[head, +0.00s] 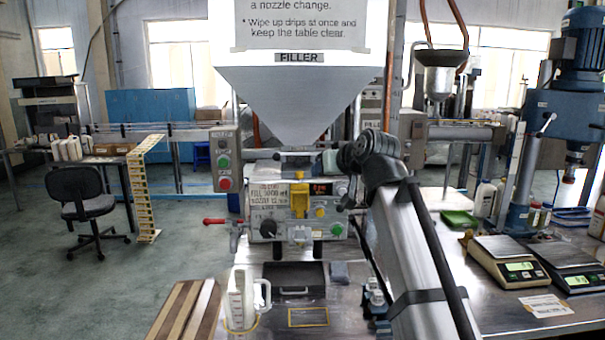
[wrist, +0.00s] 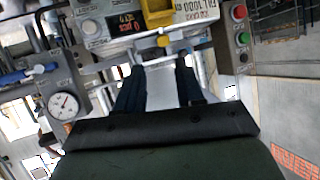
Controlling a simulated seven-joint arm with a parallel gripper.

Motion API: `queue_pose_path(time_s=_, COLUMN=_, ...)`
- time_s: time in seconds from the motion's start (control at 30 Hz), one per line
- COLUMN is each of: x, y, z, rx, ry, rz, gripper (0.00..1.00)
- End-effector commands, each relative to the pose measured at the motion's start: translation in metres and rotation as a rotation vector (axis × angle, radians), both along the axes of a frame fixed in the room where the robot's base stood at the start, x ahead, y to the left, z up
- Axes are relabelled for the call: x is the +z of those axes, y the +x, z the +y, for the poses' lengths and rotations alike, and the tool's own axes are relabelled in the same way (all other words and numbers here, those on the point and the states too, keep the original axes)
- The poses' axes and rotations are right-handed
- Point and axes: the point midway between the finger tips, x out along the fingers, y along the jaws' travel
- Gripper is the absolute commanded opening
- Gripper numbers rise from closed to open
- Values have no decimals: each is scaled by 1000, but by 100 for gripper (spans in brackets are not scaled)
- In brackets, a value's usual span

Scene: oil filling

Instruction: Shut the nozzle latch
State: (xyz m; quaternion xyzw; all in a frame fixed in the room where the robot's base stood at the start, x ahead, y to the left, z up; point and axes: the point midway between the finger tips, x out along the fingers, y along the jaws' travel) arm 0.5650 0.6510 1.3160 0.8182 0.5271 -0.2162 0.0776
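The filler's front panel (head: 268,208) stands under the white hopper (head: 290,95). A yellow latch-like part (head: 300,200) sits upright in the middle of the panel. The wrist view, turned upside down, shows yellow parts (wrist: 163,40) at the top centre, just beyond the fingertips. I cannot tell whether the latch is fully closed. My gripper (wrist: 158,72) has two dark fingers apart, with no object held between them. It is over the upper part of the filler, apart from the yellow part as far as I see. In the head view my wrist hides the fingers.
A button box (head: 224,160) is left of the panel, and a red-handled valve (head: 215,221) is below it. A white jug (head: 240,298) stands on the table near a dark tray (head: 294,280). Scales (head: 505,262) stand at right. A round gauge (wrist: 64,105) shows in the wrist view.

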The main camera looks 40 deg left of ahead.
Motion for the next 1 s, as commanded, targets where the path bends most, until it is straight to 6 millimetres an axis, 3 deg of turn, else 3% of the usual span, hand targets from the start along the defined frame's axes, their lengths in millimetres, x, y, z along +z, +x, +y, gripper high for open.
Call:
queue_pose_path(time_s=0.13, x=9, y=-1, z=4, rx=41, ry=26, rz=-78, gripper=38)
queue_pose_path(time_s=0.37, x=7, y=3, z=12, rx=56, ry=14, rz=-119, gripper=38)
queue_pose_path(time_s=1.0, x=-33, y=40, z=100, rx=54, ry=13, rz=-116, gripper=38)
